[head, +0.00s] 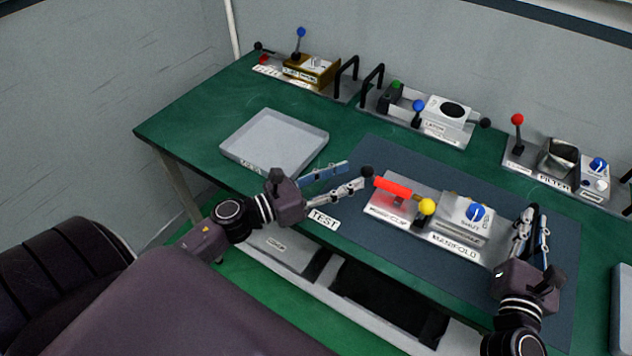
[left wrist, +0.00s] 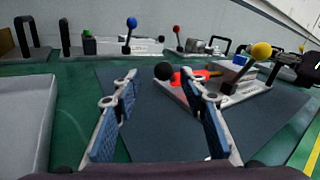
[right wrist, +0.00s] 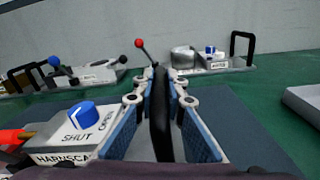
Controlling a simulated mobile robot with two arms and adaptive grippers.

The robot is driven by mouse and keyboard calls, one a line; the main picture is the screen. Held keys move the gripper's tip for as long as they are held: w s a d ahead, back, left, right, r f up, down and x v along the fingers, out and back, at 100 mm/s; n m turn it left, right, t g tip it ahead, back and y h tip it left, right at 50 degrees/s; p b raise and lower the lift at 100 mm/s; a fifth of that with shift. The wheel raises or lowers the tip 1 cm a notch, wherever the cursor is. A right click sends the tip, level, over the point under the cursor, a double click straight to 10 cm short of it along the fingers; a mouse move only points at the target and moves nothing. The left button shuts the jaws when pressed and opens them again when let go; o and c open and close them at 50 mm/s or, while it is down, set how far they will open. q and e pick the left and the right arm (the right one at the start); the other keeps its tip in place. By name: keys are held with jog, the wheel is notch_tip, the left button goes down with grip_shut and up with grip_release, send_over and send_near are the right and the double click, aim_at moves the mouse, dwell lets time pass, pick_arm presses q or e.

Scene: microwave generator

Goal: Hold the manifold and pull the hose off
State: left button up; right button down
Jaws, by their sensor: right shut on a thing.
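The manifold (head: 462,222) is a grey block with a blue knob on the mat, and the knob also shows in the right wrist view (right wrist: 85,114). A red piece (head: 393,188), which may be the hose, lies at its left; a yellow ball-topped lever (head: 427,207) stands between. A black ball (left wrist: 163,71) is at the red piece's left end. My left gripper (head: 353,175) is open and empty, just left of this ball. My right gripper (head: 533,225) is shut on a black upright handle (right wrist: 160,110) at the manifold's right side. Its fingers hide part of the handle.
A grey tray (head: 310,135) lies on the green bench at the left. Fixtures with levers and black handles (head: 372,82) line the back, including a box with a red-ball lever (head: 517,119). The dark mat (head: 365,150) is bare behind the manifold.

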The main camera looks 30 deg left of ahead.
pick_arm(q)
jog(key=v, duration=0.9)
pick_arm(e)
jog(key=shift+d+f, duration=0.15)
jog(key=shift+f, duration=0.25)
pick_arm(q)
jog(key=shift+w, duration=0.1)
pick_arm(e)
jog(key=c, duration=2.3)
grip_release()
jog(key=shift+c, duration=0.2)
pick_arm(q)
jog(key=shift+w+d, duration=0.1)
jog(key=shift+w, duration=0.05)
pick_arm(e)
jog(key=o, duration=0.4)
jog(key=shift+w+d+r, duration=0.1)
jog(key=shift+o, duration=0.2)
jog(key=shift+r, duration=0.1)
jog(key=shift+s, duration=0.2)
jog(key=s, duration=1.1)
jog(key=shift+s+d, duration=0.2)
jog(key=shift+s, duration=0.15)
